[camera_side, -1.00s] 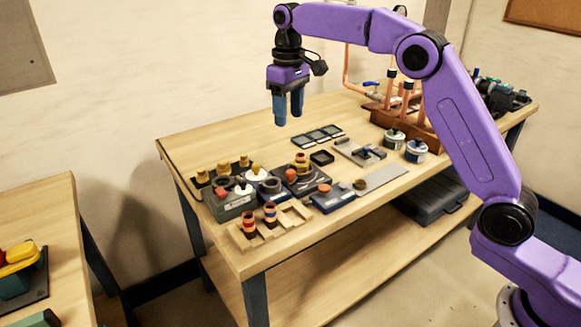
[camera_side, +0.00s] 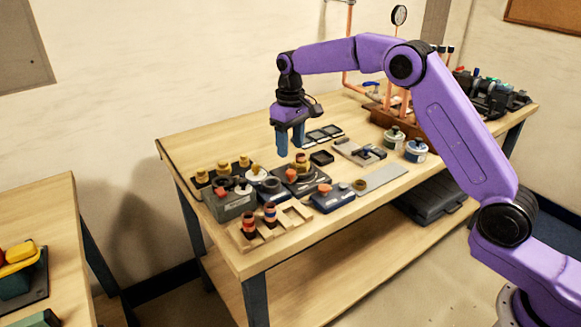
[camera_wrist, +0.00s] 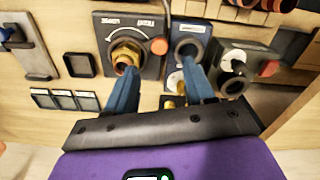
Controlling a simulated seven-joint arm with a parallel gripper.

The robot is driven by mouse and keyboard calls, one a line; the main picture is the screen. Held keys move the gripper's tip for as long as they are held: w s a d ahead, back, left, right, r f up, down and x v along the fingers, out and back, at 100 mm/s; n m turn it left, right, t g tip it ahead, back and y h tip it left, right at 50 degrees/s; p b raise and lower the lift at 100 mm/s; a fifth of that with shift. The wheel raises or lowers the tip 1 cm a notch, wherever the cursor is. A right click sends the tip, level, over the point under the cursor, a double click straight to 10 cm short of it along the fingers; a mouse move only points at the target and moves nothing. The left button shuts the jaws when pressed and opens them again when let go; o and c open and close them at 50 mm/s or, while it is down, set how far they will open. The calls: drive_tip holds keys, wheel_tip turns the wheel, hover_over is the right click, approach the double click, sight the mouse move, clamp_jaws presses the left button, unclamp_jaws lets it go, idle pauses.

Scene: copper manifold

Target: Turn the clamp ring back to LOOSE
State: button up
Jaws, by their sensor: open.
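The brass fitting, which looks like the clamp ring (camera_wrist: 125,55), stands on a dark box (camera_wrist: 108,36) with white lettering in the wrist view. The lettering is upside down and too small to read surely. In the side view the brass fitting (camera_side: 302,162) stands on the same dark box. My gripper (camera_side: 290,148) is open and empty, pointing down above the boxes. In the wrist view my gripper (camera_wrist: 158,70) has its left finger near the brass fitting and its right finger near a blue-grey box (camera_wrist: 187,42). No contact with the ring shows.
An orange knob (camera_wrist: 159,46) sits beside the fitting. A grey box (camera_wrist: 250,60) with a red button is to the right. A black square tray (camera_wrist: 79,65) and flat dark tiles (camera_wrist: 63,100) lie left. In the side view, copper pipes (camera_side: 388,95) stand behind.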

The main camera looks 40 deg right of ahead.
sight(291, 171)
wheel_tip(291, 171, down, 8)
drive_tip(key=shift+r, duration=0.2)
clamp_jaws()
